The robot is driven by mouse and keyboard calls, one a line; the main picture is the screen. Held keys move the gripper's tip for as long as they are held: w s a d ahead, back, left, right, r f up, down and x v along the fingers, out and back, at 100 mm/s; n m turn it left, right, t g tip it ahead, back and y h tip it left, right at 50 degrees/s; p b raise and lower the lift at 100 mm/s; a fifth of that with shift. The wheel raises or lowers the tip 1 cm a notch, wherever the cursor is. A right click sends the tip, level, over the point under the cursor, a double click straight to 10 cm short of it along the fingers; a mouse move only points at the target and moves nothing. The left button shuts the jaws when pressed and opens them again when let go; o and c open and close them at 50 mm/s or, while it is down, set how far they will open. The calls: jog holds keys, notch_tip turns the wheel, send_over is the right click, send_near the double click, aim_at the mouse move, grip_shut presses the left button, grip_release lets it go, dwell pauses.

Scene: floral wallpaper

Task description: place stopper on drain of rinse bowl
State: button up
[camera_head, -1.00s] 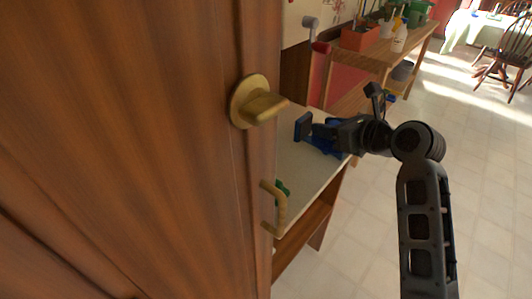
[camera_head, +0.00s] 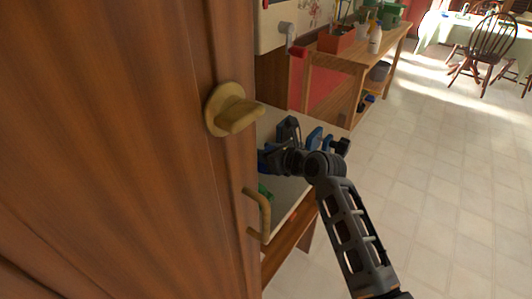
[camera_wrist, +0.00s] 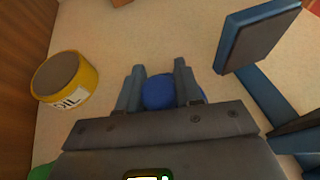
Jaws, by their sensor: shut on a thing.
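My gripper (camera_wrist: 160,88) has its two fingers on either side of a smooth, round blue piece (camera_wrist: 159,92), which may be the stopper. It is shut on this piece, over a pale worktop (camera_wrist: 108,28). In the head view my gripper (camera_head: 268,160) is over the same worktop (camera_head: 291,190), close to the wooden door's edge, and the held piece cannot be made out. The rinse bowl and its drain cannot be made out in either view.
A yellow oil can (camera_wrist: 85,80) stands left of my fingers. A blue vise-like tool (camera_wrist: 258,38) is at the right. The wooden door (camera_head: 110,130), with brass knob (camera_head: 233,112) and handle (camera_head: 262,215), hides the left. Floor (camera_head: 445,180) at right is clear.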

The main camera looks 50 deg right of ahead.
jog(key=shift+f, duration=0.4)
jog(key=o, duration=1)
jog(key=shift+o, duration=0.2)
